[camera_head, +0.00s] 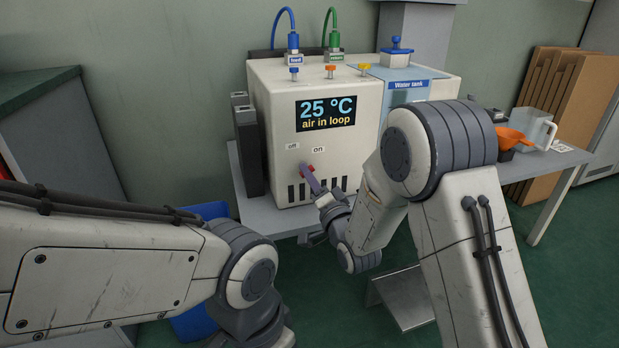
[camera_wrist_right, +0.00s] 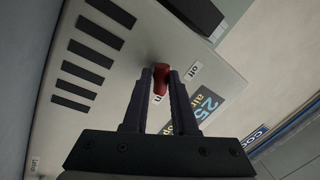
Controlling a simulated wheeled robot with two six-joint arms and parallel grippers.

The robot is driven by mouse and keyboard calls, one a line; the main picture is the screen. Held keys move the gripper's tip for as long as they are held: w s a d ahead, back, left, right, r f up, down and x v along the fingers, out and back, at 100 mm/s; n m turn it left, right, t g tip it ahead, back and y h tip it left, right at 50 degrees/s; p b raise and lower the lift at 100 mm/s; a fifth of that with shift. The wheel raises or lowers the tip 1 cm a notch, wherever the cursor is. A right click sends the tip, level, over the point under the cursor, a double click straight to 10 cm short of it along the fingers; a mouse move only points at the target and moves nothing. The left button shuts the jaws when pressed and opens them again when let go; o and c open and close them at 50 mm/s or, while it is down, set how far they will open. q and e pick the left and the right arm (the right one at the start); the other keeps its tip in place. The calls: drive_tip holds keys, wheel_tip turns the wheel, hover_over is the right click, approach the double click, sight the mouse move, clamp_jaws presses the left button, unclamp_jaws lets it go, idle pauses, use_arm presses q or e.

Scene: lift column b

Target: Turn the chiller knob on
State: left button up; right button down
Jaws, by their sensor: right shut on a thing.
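The chiller (camera_head: 272,100) is a white box on a bench, with a display reading 25 °C and "air in loop". Its red knob (camera_head: 303,169) sits on the front below the "off" label (camera_head: 292,146) and "on" label (camera_head: 318,149). My right gripper (camera_head: 310,175) is at the knob, shut on it. In the right wrist view the red knob (camera_wrist_right: 160,80) is between the two fingertips of my right gripper (camera_wrist_right: 161,75), and the "on" label is partly hidden by a finger. I cannot tell exactly which label the knob points to. My left gripper is out of view.
Blue and green hose fittings (camera_head: 293,42) stand on top of the chiller. A blue bin (camera_head: 190,322) is on the floor.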

idle(0.4)
drive_tip(key=c, duration=0.7)
unclamp_jaws()
drive_tip(key=shift+s, duration=0.1)
drive_tip(key=p+v, duration=0.1)
drive_tip(key=v, duration=0.9)
drive_tip(key=shift+s+p, duration=0.15)
drive_tip(key=shift+p, duration=0.25)
